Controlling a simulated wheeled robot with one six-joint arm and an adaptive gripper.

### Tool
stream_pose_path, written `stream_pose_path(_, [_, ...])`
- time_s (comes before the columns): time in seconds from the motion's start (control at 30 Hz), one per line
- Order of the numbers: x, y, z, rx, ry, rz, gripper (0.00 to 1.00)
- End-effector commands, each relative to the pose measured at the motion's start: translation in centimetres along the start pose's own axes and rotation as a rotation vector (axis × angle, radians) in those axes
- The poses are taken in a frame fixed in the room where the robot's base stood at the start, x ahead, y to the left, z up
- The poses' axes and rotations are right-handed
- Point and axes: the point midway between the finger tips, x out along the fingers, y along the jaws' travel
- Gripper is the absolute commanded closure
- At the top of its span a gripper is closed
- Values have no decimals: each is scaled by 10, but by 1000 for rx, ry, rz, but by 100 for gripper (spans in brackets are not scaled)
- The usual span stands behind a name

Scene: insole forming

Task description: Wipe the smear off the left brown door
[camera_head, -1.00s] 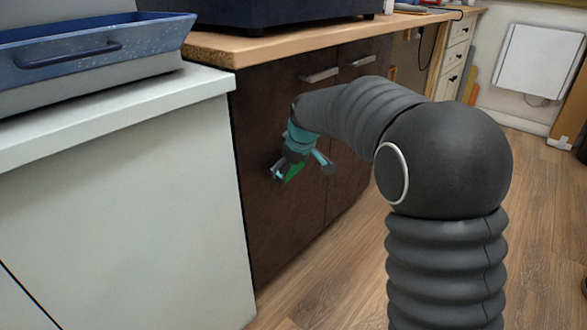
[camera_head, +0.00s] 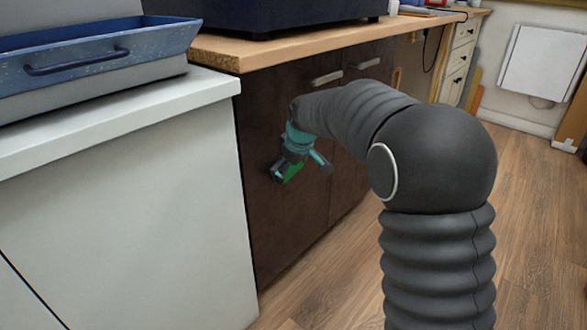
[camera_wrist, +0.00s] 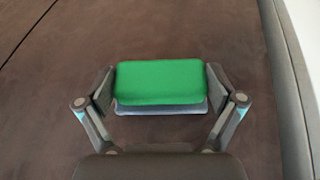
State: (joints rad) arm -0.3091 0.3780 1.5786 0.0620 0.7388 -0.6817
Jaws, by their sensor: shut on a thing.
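The left brown door (camera_head: 268,115) is the dark front under the wooden counter, beside the white cabinet. It fills most of the wrist view (camera_wrist: 80,40). My gripper (camera_head: 300,170) is at this door. It is shut on a green sponge (camera_wrist: 160,80), which sits between the two finger pads in the wrist view. The sponge also shows partly in the head view (camera_head: 293,173), close to the door face. I cannot tell whether it touches the door. I see no clear smear; the sponge and gripper hide part of the door.
A white cabinet (camera_head: 130,190) stands close on the left, with a blue tray (camera_head: 100,60) on top. Metal handles (camera_head: 326,78) stick out near the top of the doors. The wooden floor (camera_head: 330,275) in front is clear.

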Motion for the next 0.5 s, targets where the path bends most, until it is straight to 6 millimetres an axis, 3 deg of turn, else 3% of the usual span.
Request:
stream_pose_path(0.27, [0, 3, -1, 1, 0, 1, 37])
stream_pose_path(0.5, [3, 19, 1, 2, 0, 0, 37])
